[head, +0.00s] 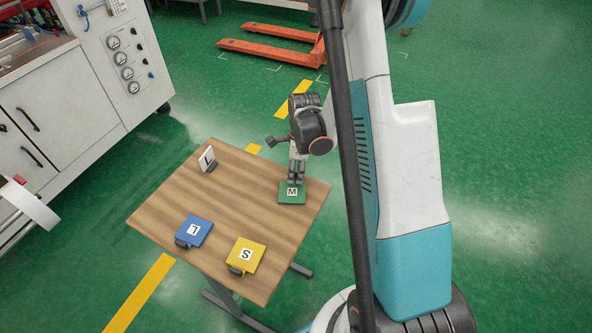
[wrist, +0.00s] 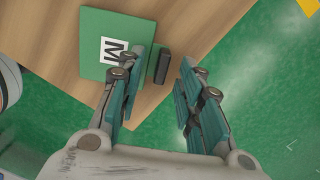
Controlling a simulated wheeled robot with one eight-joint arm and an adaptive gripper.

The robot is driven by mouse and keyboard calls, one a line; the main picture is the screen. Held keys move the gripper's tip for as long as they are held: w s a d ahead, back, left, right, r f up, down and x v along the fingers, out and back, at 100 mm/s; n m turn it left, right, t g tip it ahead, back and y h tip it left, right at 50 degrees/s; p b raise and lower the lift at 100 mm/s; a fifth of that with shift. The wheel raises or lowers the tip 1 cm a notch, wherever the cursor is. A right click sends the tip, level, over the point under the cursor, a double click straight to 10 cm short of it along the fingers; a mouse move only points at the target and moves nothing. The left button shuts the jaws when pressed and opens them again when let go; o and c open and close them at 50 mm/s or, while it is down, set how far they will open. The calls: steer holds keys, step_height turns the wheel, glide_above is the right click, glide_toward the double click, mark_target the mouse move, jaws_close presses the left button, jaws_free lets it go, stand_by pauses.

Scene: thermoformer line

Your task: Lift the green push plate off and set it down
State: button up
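The green push plate (head: 286,198) with a white M label lies flat on the wooden table (head: 236,190) near its right edge. The wrist view shows the plate (wrist: 93,50) at the upper left, with its dark handle (wrist: 163,66) at one edge. My gripper (head: 296,178) points down over the plate's far side. In the wrist view my gripper (wrist: 168,62) is open, its fingers on either side of the handle. The handle looks nearer the left finger; I cannot tell whether they touch. The left finger hides part of the plate.
A blue plate (head: 189,236) and a yellow plate (head: 255,262), both with dark handles, lie at the table's near side. A white lettered sign (head: 206,156) stands at the far left corner. The table's middle is clear. A white machine (head: 85,70) stands left, an orange pallet jack (head: 270,45) behind.

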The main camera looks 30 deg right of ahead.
steer(key=shift+r, duration=0.15)
step_height(320, 180, up, 12)
steer(key=d, duration=0.1)
steer(key=shift+s, duration=0.15)
stand_by(0.4)
steer(key=shift+f, duration=0.2)
stand_by(0.3)
steer(key=s+a+r+n+t, duration=0.3)
steer(key=s+a+r+n, duration=0.4)
steer(key=n, duration=0.5)
steer(key=s+a+r+n+t+h, duration=0.1)
steer(key=s+a+r+n+t, duration=0.2)
steer(key=s+a+r+n, duration=0.5)
steer(key=shift+s+r+n+t, duration=0.5)
steer(key=shift+r+n, duration=0.5)
steer(key=shift+n, duration=1.4)
